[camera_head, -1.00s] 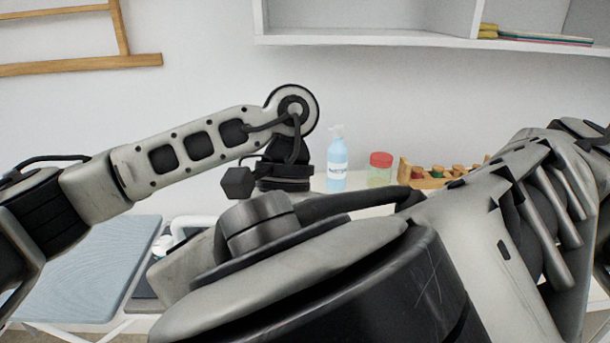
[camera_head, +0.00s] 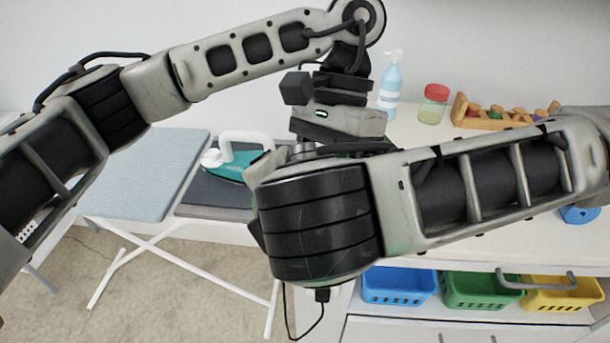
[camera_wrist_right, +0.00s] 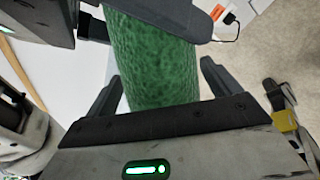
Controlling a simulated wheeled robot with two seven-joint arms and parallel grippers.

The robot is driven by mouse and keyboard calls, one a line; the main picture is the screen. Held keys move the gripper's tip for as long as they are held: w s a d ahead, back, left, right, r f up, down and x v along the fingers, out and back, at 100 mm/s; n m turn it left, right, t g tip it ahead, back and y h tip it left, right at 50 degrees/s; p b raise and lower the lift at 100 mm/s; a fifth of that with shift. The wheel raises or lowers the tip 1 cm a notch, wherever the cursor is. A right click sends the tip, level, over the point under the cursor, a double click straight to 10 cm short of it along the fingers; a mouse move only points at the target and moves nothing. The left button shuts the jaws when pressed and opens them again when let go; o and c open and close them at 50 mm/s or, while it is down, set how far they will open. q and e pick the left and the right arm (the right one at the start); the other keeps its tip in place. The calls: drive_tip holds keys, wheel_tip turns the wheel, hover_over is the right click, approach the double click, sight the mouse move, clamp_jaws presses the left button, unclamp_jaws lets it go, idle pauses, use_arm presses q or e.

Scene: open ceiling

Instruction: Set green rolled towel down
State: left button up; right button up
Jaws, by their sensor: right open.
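The green rolled towel (camera_wrist_right: 152,65) stands out in the right wrist view, running from the top edge down between the fingers of my right gripper (camera_wrist_right: 165,85). Those fingers are open, one on each side of the towel, with a gap at the right.
An ironing board (camera_head: 140,180) with a teal iron (camera_head: 240,165) stands at left. On the white worktop are a spray bottle (camera_head: 390,88), a red-lidded jar (camera_head: 434,105) and a wooden rack (camera_head: 500,116). Blue (camera_head: 399,286), green (camera_head: 480,290) and yellow (camera_head: 560,294) baskets sit below.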

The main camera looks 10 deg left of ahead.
drive_tip(key=shift+w+f, duration=0.1)
drive_tip(key=shift+f, duration=0.05)
drive_tip(key=c, duration=1.2)
use_arm(q)
drive_tip(key=o, duration=1.2)
drive_tip(key=shift+c, duration=0.2)
use_arm(e)
drive_tip(key=shift+c, duration=0.3)
